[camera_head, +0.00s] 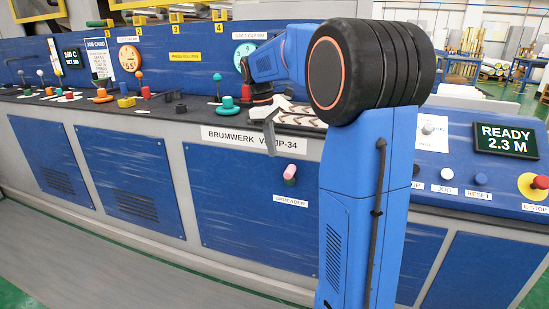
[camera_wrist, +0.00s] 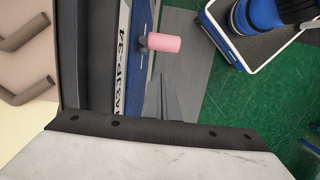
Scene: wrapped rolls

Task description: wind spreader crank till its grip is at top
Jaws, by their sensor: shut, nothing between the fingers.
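The spreader crank is low on the blue front panel, above a label reading SPREADER (camera_head: 289,201). Its pink grip (camera_head: 290,171) shows just above a small dark green part (camera_head: 289,182). In the wrist view the pink grip (camera_wrist: 164,42) sticks out from the panel side, with a short grey piece at its base. My gripper (camera_head: 273,149) points down in front of the panel, above and left of the grip and apart from it in the picture. Its grey fingers (camera_wrist: 163,78) are together and empty in the wrist view, pointing toward the grip without visible contact.
The machine's console ledge (camera_head: 185,112) carries several knobs and levers above the panel. A nameplate (camera_head: 262,140) runs along its edge. A READY display (camera_head: 505,139) and red emergency stop (camera_head: 534,186) are at the right. My arm hides part of the console.

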